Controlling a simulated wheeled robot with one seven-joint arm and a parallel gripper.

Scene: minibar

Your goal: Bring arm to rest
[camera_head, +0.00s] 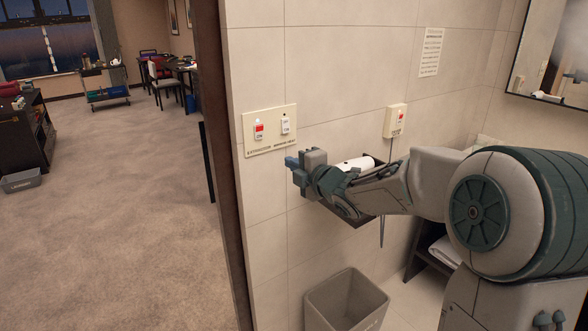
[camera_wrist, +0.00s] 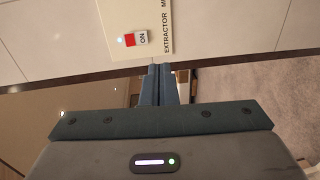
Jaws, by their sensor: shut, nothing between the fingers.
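My arm stretches from the right side of the head view toward the tiled wall. My gripper (camera_head: 291,162) is at its end, in front of the wall and just below the cream switch panel (camera_head: 270,130). In the wrist view my gripper's two blue-grey fingers (camera_wrist: 159,84) lie together, shut and empty. The panel also shows in the wrist view (camera_wrist: 118,22), with a red and white rocker switch (camera_wrist: 136,39) marked ON. The fingertips appear apart from this switch. In the head view a red switch (camera_head: 259,129) and a white switch (camera_head: 285,125) sit on the panel.
A second switch box (camera_head: 396,121) is on the wall behind my arm. A dark shelf (camera_head: 350,218) with a white roll (camera_head: 355,164) lies close behind my gripper. A grey bin (camera_head: 346,300) stands below. A door frame (camera_head: 222,180) is at left, with open carpet (camera_head: 120,200) beyond.

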